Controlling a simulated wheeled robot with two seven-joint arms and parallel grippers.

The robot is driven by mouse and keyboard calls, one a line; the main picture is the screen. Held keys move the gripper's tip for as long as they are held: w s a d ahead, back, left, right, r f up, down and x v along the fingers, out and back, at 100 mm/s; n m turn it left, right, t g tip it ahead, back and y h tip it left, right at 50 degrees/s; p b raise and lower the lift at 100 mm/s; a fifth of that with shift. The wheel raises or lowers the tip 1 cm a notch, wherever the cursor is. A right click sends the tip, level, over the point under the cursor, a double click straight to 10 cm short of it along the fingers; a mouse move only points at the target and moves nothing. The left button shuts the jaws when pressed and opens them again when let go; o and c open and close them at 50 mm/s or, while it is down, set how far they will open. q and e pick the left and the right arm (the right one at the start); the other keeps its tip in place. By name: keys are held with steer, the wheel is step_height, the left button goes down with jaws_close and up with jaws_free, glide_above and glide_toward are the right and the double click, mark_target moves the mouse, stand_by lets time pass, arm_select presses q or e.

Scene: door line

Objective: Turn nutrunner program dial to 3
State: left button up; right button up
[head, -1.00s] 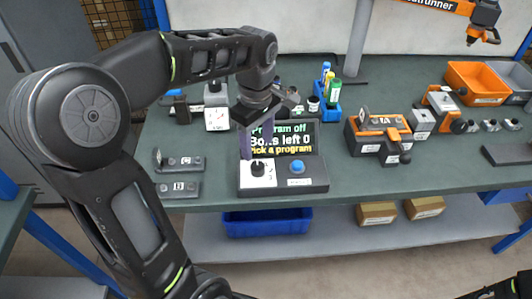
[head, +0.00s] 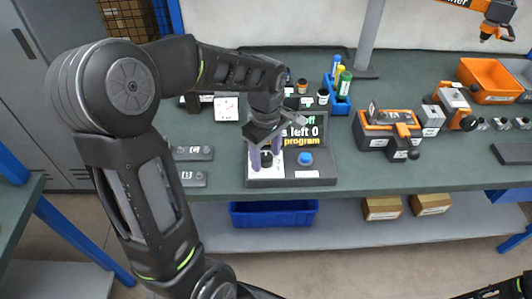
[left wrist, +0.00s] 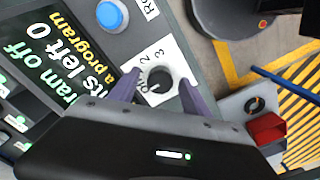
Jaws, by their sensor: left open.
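The black program dial (head: 266,160) sits on a white plate at the left of the grey control box (head: 325,181). In the left wrist view the dial (left wrist: 158,79) has the digits 2 and 3 printed beside it; its pointer direction is hard to tell. My left gripper (head: 265,155) is open over the box, its purple fingers on either side of the dial. They also show around the dial in the left wrist view (left wrist: 158,90); contact cannot be told. The screen (left wrist: 50,50) behind reads program off, 0 left. My right gripper is out of view.
A blue button (head: 305,158) is just right of the dial on the same box. Blocks marked C and B (head: 192,153) lie to the left. An orange-grey fixture (head: 388,126) and orange bin (head: 488,80) stand to the right on the green bench (head: 440,170).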

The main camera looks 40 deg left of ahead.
arm_select(q)
steer(key=shift+c, duration=0.5)
jaws_close()
